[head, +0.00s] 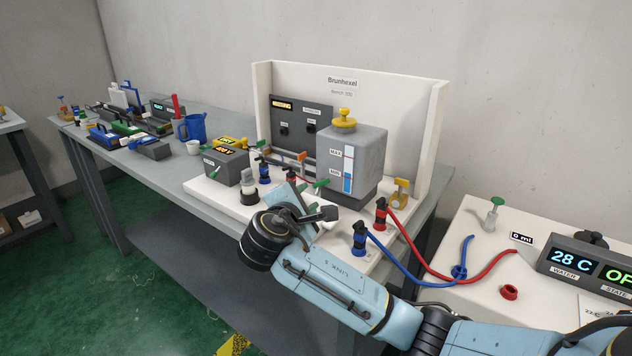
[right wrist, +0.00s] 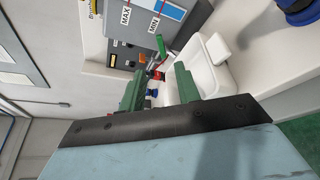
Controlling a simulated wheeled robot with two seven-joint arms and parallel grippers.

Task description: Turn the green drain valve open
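A small green lever (head: 321,183) sits low at the front of the grey tank (head: 352,155) with MAX and MIN marks. The right wrist view also shows this lever (right wrist: 160,45), below the tank's level window and beside a white basin (right wrist: 205,70). My right gripper (right wrist: 158,75) is open, its two green fingers apart and pointing toward the lever. The lever appears beyond the fingertips, with nothing held between them. In the head view my right wrist hides part of the basin and bench front. My left gripper is out of view.
Blue (head: 359,240) and red (head: 381,214) hose couplings stand right of my wrist, their hoses running to the right-hand unit. That unit carries another green-topped valve (head: 496,212). A grey box (head: 223,164) and a white-backed panel border the work area.

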